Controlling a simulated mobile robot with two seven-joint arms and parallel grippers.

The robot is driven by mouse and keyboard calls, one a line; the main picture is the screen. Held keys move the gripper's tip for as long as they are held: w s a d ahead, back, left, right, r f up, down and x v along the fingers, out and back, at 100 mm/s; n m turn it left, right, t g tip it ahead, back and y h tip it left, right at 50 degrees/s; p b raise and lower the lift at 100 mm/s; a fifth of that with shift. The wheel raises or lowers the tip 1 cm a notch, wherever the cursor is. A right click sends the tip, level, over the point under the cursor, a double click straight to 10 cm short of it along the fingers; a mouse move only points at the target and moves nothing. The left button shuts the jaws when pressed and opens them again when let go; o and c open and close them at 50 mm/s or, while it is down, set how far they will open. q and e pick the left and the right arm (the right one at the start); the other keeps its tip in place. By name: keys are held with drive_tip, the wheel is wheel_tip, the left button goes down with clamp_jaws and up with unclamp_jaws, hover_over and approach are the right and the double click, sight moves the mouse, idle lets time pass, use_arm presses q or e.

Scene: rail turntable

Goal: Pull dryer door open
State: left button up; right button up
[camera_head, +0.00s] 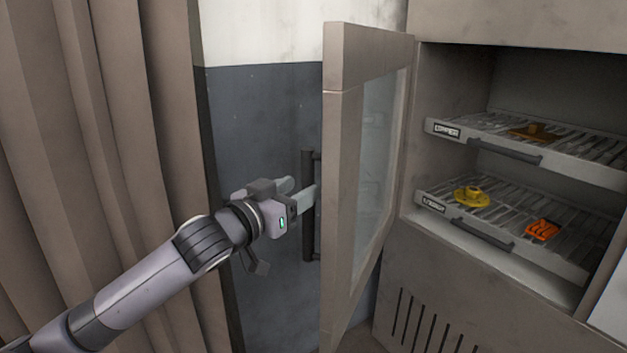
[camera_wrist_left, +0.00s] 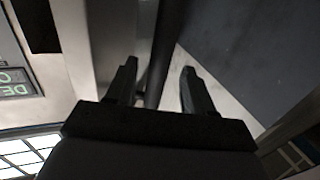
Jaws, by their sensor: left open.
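The dryer door (camera_head: 341,190) is a beige frame with a glass pane (camera_head: 376,150), standing swung wide open on its hinge beside the cabinet. Its dark vertical bar handle (camera_head: 308,235) is on the door's outer face, towards the left. My left gripper (camera_head: 303,192) reaches in from the left at the handle's mid-height. In the left wrist view my left gripper (camera_wrist_left: 158,70) has its two fingers apart, with the dark handle bar (camera_wrist_left: 166,45) passing between them. A gap shows between the bar and the right finger. My right gripper is in neither view.
The open cabinet (camera_head: 510,25) holds an upper rack (camera_head: 590,168) and a lower rack (camera_head: 545,263), with yellow and orange parts on them. A ribbed beige surface (camera_head: 100,120) stands left. A dark blue and white wall (camera_head: 255,110) is behind the gripper.

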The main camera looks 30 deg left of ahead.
sight(314, 181)
use_arm(q)
drive_tip(key=shift+w+d+p, duration=0.15)
drive_tip(key=shift+w+p, duration=0.35)
drive_tip(key=shift+w, duration=2.3)
clamp_jaws()
